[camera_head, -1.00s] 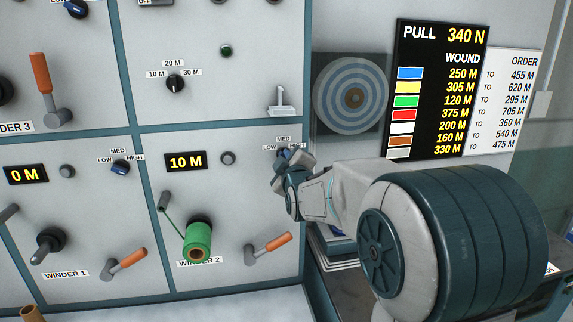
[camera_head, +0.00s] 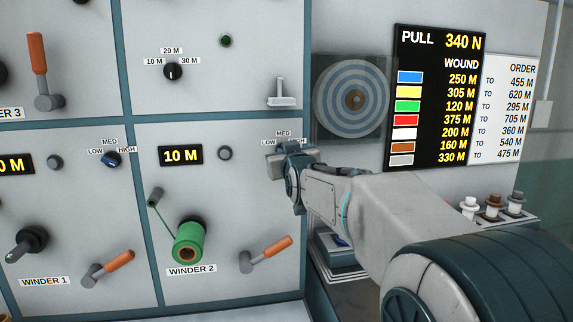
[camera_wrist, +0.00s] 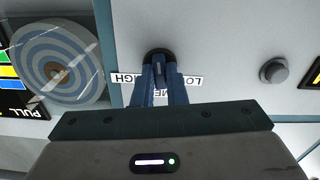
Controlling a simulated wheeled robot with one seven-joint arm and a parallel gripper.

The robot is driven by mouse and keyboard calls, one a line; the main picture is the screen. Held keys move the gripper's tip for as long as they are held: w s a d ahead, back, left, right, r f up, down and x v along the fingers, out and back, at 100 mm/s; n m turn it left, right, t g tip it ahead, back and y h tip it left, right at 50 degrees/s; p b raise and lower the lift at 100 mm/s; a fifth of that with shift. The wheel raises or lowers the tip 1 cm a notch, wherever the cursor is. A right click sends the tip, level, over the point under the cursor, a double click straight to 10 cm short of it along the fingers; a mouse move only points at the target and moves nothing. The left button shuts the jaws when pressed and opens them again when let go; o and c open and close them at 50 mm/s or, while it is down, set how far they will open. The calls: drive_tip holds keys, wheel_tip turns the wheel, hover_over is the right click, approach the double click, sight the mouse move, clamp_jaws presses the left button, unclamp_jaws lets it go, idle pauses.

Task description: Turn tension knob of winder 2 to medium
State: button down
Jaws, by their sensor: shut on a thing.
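Winder 2's tension knob (camera_wrist: 158,58) is a small dark knob on the grey panel, seen between my fingertips in the wrist view. My gripper (camera_wrist: 159,72) is shut on it. In the head view my gripper (camera_head: 283,155) covers the knob, so its pointer cannot be read there. The LOW, MED and HIGH labels (camera_head: 283,134) show around my gripper; in the wrist view they appear upside down and partly hidden by the fingers. The winder 2 panel (camera_head: 225,205) also carries a 10 M display (camera_head: 180,155) and a green tape spool (camera_head: 188,243).
A round grey button (camera_head: 225,154) sits left of the knob. An orange-handled lever (camera_head: 268,253) is below. A blue-and-white ringed disc (camera_head: 352,98) and a PULL 340 N board (camera_head: 435,100) are to the right. Winder 1's similar knob (camera_head: 111,160) is farther left.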

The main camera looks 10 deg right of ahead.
drive_tip(key=shift+m+b, duration=0.4)
drive_tip(key=shift+m, duration=0.2)
drive_tip(key=c, duration=1.5)
unclamp_jaws()
drive_tip(key=shift+o, duration=0.2)
drive_tip(key=shift+s, duration=0.1)
drive_tip(key=s+b, duration=0.1)
drive_tip(key=s, duration=1.2)
drive_tip(key=shift+s, duration=0.35)
